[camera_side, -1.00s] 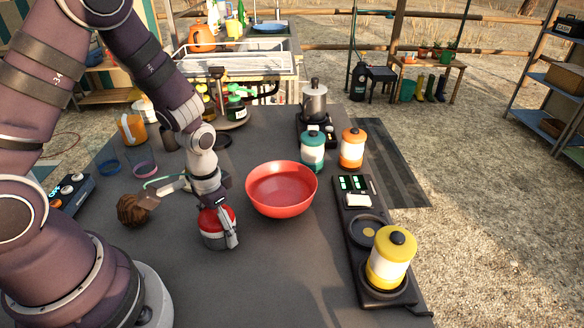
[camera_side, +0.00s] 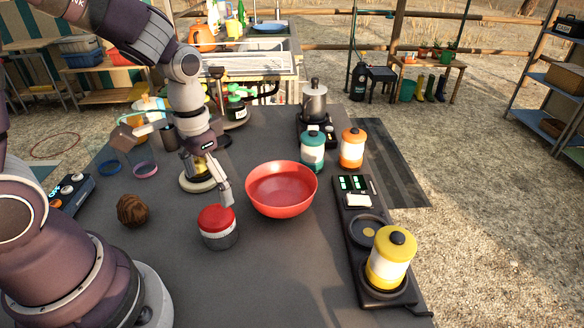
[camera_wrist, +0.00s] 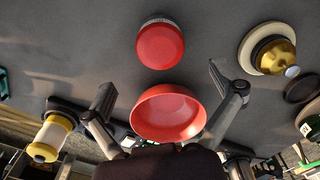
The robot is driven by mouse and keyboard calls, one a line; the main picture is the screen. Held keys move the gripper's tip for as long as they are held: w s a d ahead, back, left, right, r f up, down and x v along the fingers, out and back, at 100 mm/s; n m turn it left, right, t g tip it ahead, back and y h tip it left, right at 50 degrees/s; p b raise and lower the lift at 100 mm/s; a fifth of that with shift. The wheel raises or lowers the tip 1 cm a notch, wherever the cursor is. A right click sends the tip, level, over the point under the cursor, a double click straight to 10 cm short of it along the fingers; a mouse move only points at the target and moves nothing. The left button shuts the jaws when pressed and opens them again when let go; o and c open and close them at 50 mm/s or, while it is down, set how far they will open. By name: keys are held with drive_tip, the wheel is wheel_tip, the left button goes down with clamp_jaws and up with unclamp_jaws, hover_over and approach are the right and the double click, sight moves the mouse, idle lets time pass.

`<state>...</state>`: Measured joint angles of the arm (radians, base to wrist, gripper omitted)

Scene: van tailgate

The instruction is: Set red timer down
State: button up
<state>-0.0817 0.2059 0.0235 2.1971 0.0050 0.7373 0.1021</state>
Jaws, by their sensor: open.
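The red timer (camera_side: 218,227), with a red top and a grey lower body, stands upright on the dark table, left of the red bowl. In the wrist view the timer (camera_wrist: 160,46) shows from above, beyond my fingertips and clear of them. My gripper (camera_side: 226,192) is above and behind the timer in the side view, raised off it. In the wrist view my gripper (camera_wrist: 160,78) has its two fingers spread wide with nothing held between them.
The red bowl (camera_side: 282,190) stands close right of the timer. A brown ball-like object (camera_side: 132,210) lies to the left. A yellow lantern (camera_side: 391,258) stands on a black panel at right. Teal (camera_side: 312,152) and orange (camera_side: 352,148) lanterns stand behind. The table front is clear.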

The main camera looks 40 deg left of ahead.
wheel_tip(320, 180, up, 2)
drive_tip(key=shift+r, duration=0.2)
drive_tip(key=s+d+r+t, duration=0.2)
drive_tip(key=s+r+t, duration=0.1)
drive_tip(key=r, duration=0.4)
drive_tip(key=shift+s+r+t, duration=0.15)
drive_tip(key=shift+r+t, duration=0.25)
drive_tip(key=shift+t, duration=0.5)
drive_tip(key=shift+o, duration=0.4)
drive_tip(key=shift+s+r+t, duration=0.3)
drive_tip(key=shift+s+t, duration=0.1)
drive_tip(key=shift+w, duration=0.1)
